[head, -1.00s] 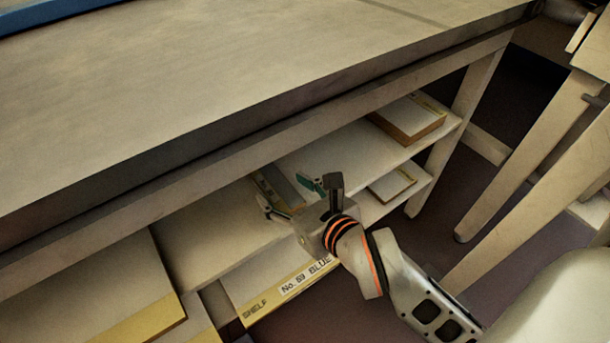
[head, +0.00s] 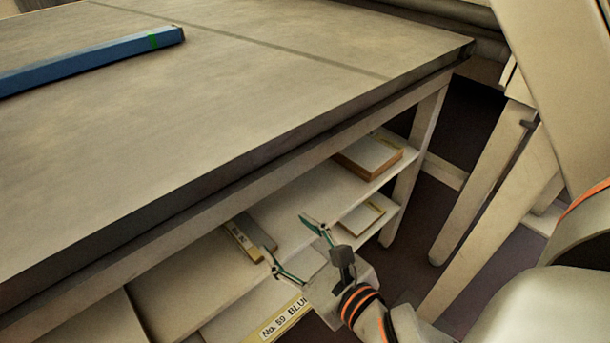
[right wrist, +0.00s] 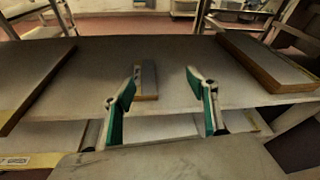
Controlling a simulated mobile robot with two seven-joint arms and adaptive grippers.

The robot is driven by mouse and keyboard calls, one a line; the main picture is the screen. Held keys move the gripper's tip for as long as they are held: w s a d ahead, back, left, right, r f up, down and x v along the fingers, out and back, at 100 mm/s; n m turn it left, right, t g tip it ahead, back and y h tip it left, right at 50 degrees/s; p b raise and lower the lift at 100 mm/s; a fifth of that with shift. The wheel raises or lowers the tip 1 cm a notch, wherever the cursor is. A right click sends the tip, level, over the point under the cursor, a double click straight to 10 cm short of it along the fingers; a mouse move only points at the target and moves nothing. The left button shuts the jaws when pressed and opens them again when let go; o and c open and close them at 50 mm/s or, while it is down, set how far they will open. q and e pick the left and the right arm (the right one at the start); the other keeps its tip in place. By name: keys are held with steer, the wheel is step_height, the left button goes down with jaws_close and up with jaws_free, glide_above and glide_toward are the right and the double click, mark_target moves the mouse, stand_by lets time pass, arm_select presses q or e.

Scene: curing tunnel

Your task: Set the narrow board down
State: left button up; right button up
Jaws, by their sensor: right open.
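The narrow board (head: 243,241) lies on the upper shelf under the bench, with a light label on its near edge and a grey top. In the right wrist view the narrow board (right wrist: 148,78) lies flat on the shelf, ahead of the fingers and nearer the left one. My right gripper (head: 287,236) is open, its green-padded fingers spread wide at the front of the shelf, apart from the board. The open fingers also show in the right wrist view (right wrist: 164,90), with nothing between them. My left gripper is out of view.
The upper shelf (right wrist: 205,65) has bare room right of the board. A thicker board (head: 369,156) lies at its right end; a smaller one (head: 362,217) lies on the shelf below. The bench top (head: 250,80) overhangs, carrying a blue bar (head: 90,62).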

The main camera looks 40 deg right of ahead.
steer(key=s+a+r+n+t+y, duration=0.2)
steer(key=s+a+r+n, duration=0.15)
steer(key=n, duration=0.65)
steer(key=s+a+r+n+t+y, duration=0.25)
steer(key=s+n, duration=0.25)
steer(key=n, duration=0.4)
steer(key=s+a+f+n+g+y, duration=0.1)
steer(key=s+a+f+n+g, duration=0.1)
steer(key=s+f+n, duration=0.3)
steer(key=s+a+f+n+g, duration=0.3)
steer(key=f+n, duration=0.4)
steer(key=n, duration=0.4)
steer(key=shift+s+a+f+g+y, duration=0.35)
steer(key=shift+s+g, duration=0.5)
steer(key=shift+g, duration=0.3)
steer(key=shift+r, duration=0.1)
